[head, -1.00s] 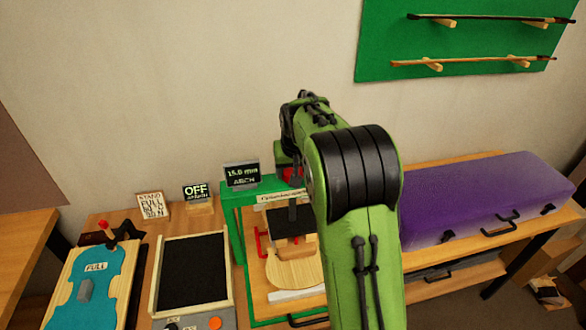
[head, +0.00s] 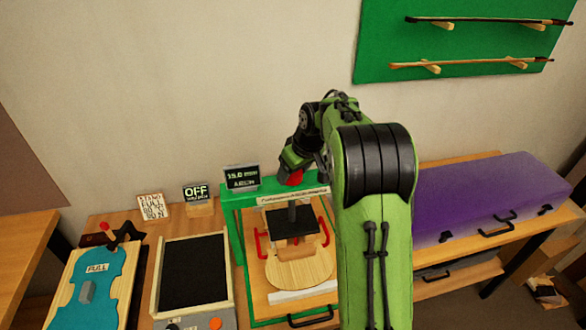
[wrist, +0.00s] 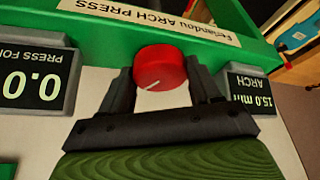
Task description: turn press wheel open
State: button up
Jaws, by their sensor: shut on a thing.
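The red press wheel (wrist: 160,72) sits on top of the green arch press frame, and it also shows in the head view (head: 296,177). In the wrist view my gripper (wrist: 160,88) has one finger on each side of the wheel and is shut on it. A pale mark line shows on the wheel's face. The press frame (head: 238,235) stands on the bench, with a dark pressing plate (head: 283,222) above a wooden piece (head: 300,268). My fingers are not clearly visible in the head view.
The arch display (head: 241,178) reads 15.0 mm. The press force display (wrist: 32,84) reads 0.0. A purple case (head: 480,205) lies right of the press. A black-topped tray (head: 195,270) and a teal board (head: 95,280) lie to the left.

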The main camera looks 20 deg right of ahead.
jog(key=n+p, duration=0.1)
jog(key=n, duration=0.1)
jog(key=n+g+y+p, duration=0.1)
jog(key=n, duration=0.1)
jog(key=n+y+p, duration=0.1)
jog(key=n+p, duration=0.1)
jog(key=shift+w+d+r, duration=0.15)
jog(key=shift+d+r, duration=0.05)
jog(key=shift+d, duration=0.05)
jog(key=n+g+p, duration=0.1)
jog(key=n+p, duration=0.1)
jog(key=n, duration=0.1)
jog(key=n+g+y+p, duration=0.1)
jog(key=n+p, duration=0.1)
jog(key=n, duration=0.1)
jog(key=shift+w, duration=0.2)
jog(key=n+g, duration=0.1)
jog(key=n, duration=0.1)
jog(key=n+g, duration=0.1)
jog(key=n, duration=0.1)
jog(key=shift+w+f+p, duration=0.15)
jog(key=shift+w+p, duration=0.05)
jog(key=shift+p, duration=0.1)
jog(key=n+g, duration=0.1)
jog(key=n, duration=0.2)
jog(key=n+g, duration=0.1)
jog(key=n, duration=0.2)
jog(key=shift+w+h, duration=0.1)
jog(key=shift+h, duration=0.2)
jog(key=shift+n, duration=0.3)
